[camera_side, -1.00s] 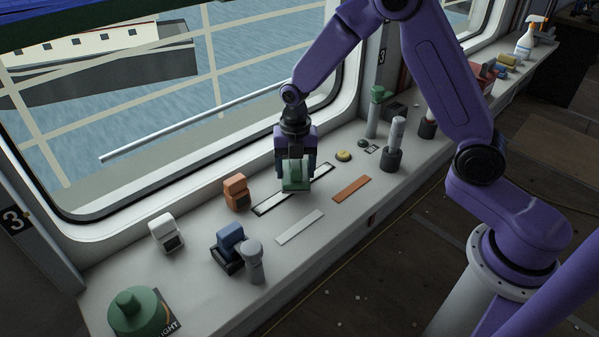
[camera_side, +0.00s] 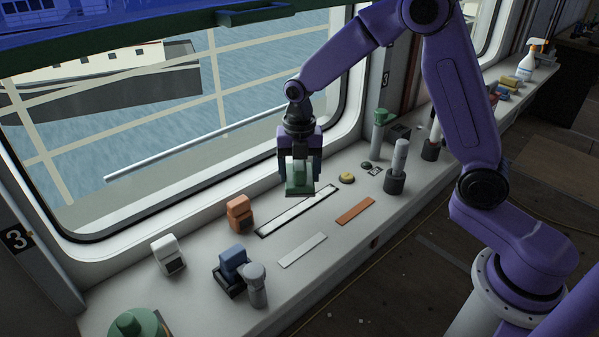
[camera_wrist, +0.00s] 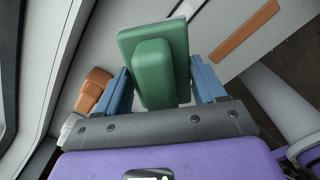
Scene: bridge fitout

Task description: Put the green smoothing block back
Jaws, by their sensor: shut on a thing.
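An orange block (camera_side: 239,213), a white block (camera_side: 168,255) and a blue block (camera_side: 232,262) stand to the left. An orange strip (camera_side: 355,211) and a white strip (camera_side: 302,250) lie in front.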

